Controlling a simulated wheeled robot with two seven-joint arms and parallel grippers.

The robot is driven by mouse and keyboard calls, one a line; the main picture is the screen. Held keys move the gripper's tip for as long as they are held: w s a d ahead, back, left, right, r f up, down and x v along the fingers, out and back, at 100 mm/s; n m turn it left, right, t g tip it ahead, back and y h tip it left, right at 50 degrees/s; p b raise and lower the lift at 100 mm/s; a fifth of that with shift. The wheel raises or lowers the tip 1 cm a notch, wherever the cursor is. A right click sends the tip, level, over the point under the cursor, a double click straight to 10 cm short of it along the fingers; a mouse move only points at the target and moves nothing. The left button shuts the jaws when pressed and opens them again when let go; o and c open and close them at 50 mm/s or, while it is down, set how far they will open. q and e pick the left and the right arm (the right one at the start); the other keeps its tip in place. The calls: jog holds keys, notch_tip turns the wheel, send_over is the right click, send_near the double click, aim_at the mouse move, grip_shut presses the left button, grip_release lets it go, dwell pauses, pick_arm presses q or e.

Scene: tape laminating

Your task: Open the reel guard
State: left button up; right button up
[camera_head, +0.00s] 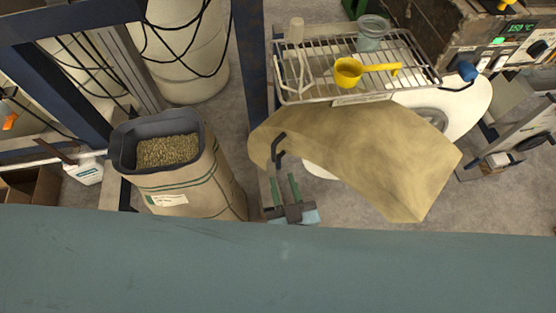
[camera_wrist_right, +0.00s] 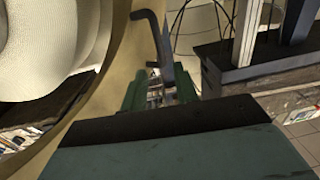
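The reel guard (camera_head: 360,150) is a tan curved cover, standing over part of a large white reel (camera_head: 468,105). A dark bent handle (camera_head: 279,146) sticks out at its left edge. My right gripper (camera_head: 284,186) is just below the handle, its two green fingers apart and pointing toward it. In the right wrist view, the handle (camera_wrist_right: 152,32) rises just beyond the open fingers (camera_wrist_right: 160,86), with the tan guard (camera_wrist_right: 118,62) to its left. Nothing is seen gripped; I cannot tell whether the handle's lower end is between the fingertips. My left gripper is not in view.
A wire rack (camera_head: 315,72) with a yellow scoop (camera_head: 348,72) and a glass jar (camera_head: 371,35) sits above the guard. A sack of pellets (camera_head: 195,188) stands at left, beside a dark blue post (camera_head: 249,60). A control box (camera_head: 490,50) is at upper right.

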jog(key=shift+v, duration=1.75)
jog(key=s+d+f+g+h, duration=0.1)
jog(key=s+d+f+g, duration=0.25)
jog(key=f, duration=0.45)
jog(key=s+d+f+g, duration=0.3)
jog(key=d+f, duration=0.1)
jog(key=f, duration=0.4)
jog(key=s+d+f+g+h, duration=0.1)
jog(key=s+d+f+g, duration=0.25)
jog(key=f, duration=0.45)
jog(key=s+d+f+g+h, duration=0.1)
jog(key=s+d+f+g, duration=0.2)
jog(key=s+d, duration=0.4)
jog(key=s+d+f+g+h, duration=0.2)
jog(key=s+d+f, duration=0.4)
jog(key=d, duration=0.3)
jog(key=shift+s+f+m+g+h, duration=0.2)
jog(key=shift+s+m+g+h, duration=0.15)
jog(key=shift+s+g, duration=0.4)
jog(key=shift+s, duration=0.1)
